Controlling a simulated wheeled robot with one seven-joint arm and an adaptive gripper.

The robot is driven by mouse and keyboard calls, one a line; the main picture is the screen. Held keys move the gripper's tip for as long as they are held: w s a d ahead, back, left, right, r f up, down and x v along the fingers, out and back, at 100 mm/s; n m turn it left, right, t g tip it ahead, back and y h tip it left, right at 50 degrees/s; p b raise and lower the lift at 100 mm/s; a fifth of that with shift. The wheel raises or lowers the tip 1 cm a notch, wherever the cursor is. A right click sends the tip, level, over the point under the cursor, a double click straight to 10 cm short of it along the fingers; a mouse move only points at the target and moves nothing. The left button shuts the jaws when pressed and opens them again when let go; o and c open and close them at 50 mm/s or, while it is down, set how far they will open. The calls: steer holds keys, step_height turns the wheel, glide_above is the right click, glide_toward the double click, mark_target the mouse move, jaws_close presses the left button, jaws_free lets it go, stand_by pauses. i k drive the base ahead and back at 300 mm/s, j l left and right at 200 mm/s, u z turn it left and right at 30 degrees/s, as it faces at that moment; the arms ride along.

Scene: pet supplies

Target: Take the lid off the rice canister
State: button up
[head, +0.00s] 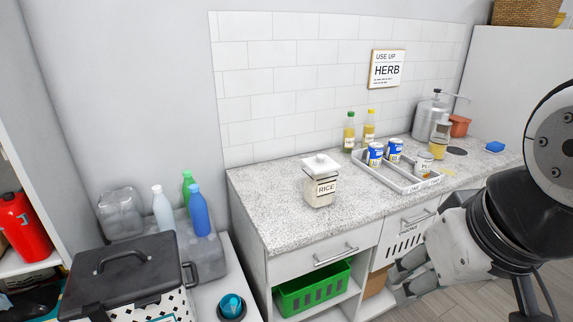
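The rice canister (321,189) stands upright on the speckled counter, left of its middle, with a label reading RICE. My gripper (400,279) is at the lower right, in front of the cabinet and below the counter top. It is well apart from the canister. Its fingers are small and partly merged in view, so their opening is unclear. Nothing is visibly held.
A grey tray (405,186) with several cans stands right of the canister, two bottles (349,132) behind it. The counter (270,205) around the canister is clear. A green basket (313,289) sits on the shelf below. A black-lidded box (122,279) stands at the lower left.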

mark_target(321, 164)
steer(key=i+l+u, duration=0.35)
steer(key=i+l, duration=0.15)
steer(key=i+l+u, duration=0.15)
steer(key=l, duration=0.3)
steer(key=i+l+u, duration=0.2)
steer(key=l, duration=0.2)
steer(key=i+l+u, duration=0.15)
steer(key=l, duration=0.25)
steer(key=i+l+u, duration=0.2)
steer(key=l, duration=0.25)
